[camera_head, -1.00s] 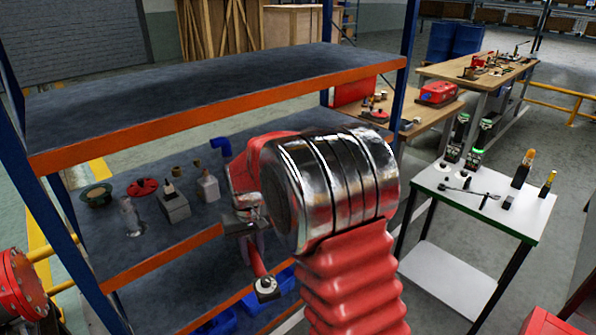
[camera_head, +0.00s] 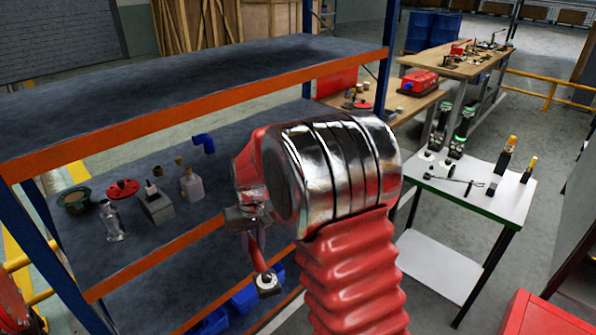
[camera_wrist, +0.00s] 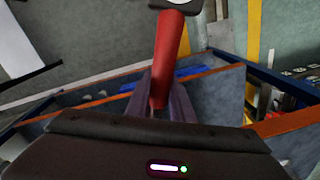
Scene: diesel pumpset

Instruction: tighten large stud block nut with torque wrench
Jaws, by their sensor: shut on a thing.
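My gripper (camera_head: 244,214) is shut on the red handle of the torque wrench (camera_head: 256,252). In the head view the wrench hangs down, with its pale metal head (camera_head: 267,283) lowest, in front of the shelf. In the wrist view the red handle (camera_wrist: 168,55) runs up from between the fingers (camera_wrist: 172,100), and its head is cut by the top edge. A grey block with an upright stud (camera_head: 156,206) stands on the lower shelf, left of my gripper and apart from the wrench. Its nut is too small to make out.
The blue-and-orange rack has an empty upper shelf (camera_head: 190,85). Near the block stand a white bottle (camera_head: 191,186), a red disc (camera_head: 123,188), a clear cylinder (camera_head: 112,222) and a blue elbow (camera_head: 204,142). A white table (camera_head: 510,205) with tools stands right.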

